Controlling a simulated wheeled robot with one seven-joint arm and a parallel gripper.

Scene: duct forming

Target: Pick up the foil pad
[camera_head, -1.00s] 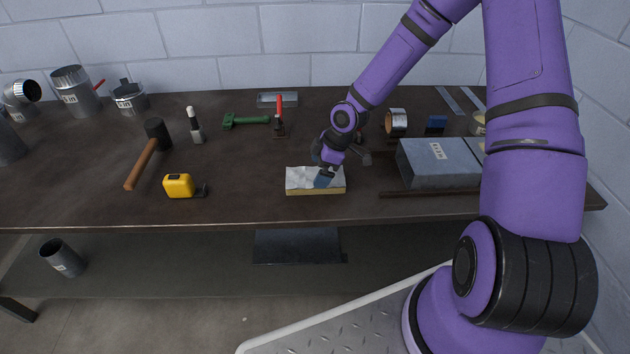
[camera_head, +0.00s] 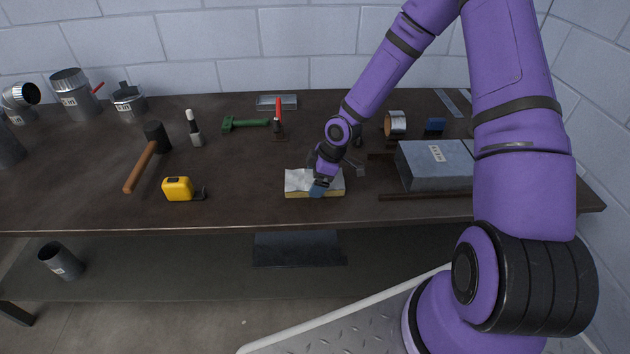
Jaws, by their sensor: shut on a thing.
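The foil pad (camera_head: 299,181) is a small flat block with a crinkled silvery top and a yellowish side. It lies near the front edge of the dark workbench (camera_head: 240,205), in the middle of the head view. My gripper (camera_head: 318,188) points down at the right half of the pad, with its blue-grey tips at the pad. It is shut on the foil pad. The fingers cover part of the pad's top, and the far finger is hidden. I see no clear gap between pad and bench.
A yellow tape measure (camera_head: 178,189) and a mallet (camera_head: 149,157) lie to the left. A grey box (camera_head: 433,167) stands right of the pad, with a dark bar (camera_head: 425,197) before it. A tape roll (camera_head: 396,123) stands behind.

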